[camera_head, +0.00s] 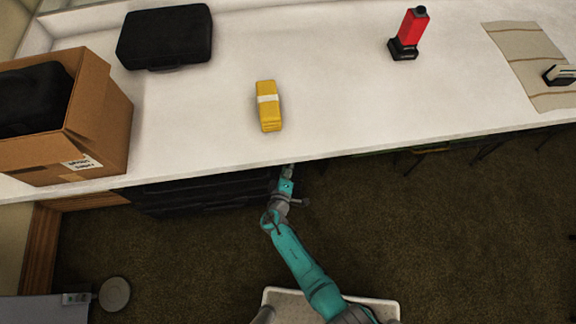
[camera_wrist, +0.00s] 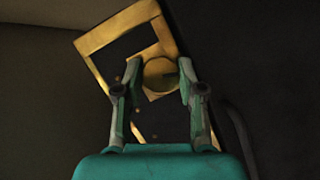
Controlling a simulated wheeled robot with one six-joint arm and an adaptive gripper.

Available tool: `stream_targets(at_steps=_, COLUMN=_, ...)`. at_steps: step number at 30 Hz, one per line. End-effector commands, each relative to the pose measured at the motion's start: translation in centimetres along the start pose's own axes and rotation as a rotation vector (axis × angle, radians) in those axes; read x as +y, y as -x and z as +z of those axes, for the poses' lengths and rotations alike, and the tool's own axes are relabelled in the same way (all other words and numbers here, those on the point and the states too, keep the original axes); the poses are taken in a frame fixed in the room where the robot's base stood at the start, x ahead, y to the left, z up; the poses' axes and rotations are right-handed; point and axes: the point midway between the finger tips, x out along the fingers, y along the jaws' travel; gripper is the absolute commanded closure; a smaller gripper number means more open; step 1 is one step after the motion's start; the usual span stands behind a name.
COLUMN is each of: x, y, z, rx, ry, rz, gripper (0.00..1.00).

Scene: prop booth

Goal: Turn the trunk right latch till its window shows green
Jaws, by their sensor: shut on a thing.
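The black trunk (camera_head: 200,193) sits under the white counter, mostly hidden by the counter's front edge. In the wrist view, a tilted brass latch plate (camera_wrist: 104,36) with dark openings lies against a dark surface. A round brass latch knob (camera_wrist: 158,72) sits on the plate. My gripper (camera_wrist: 159,67) is shut on this knob, one finger on each side. In the head view, my gripper (camera_head: 287,172) reaches in at the counter edge by the trunk's right end. I cannot make out a clear window colour; the plate is in shadow.
On the counter (camera_head: 330,95) are a cardboard box (camera_head: 112,118), a black case (camera_head: 165,38), a yellow bundle (camera_head: 268,106), a red bottle-like thing on a black base (camera_head: 410,32) and a striped cloth (camera_head: 520,65). The carpet (camera_head: 460,230) at right is clear.

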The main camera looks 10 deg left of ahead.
Motion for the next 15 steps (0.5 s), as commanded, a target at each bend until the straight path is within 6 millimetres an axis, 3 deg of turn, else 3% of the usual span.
stream_targets(at_steps=15, x=-0.21, y=0.05, z=0.03, rx=-0.006, ry=0.171, rz=0.068, gripper=0.96)
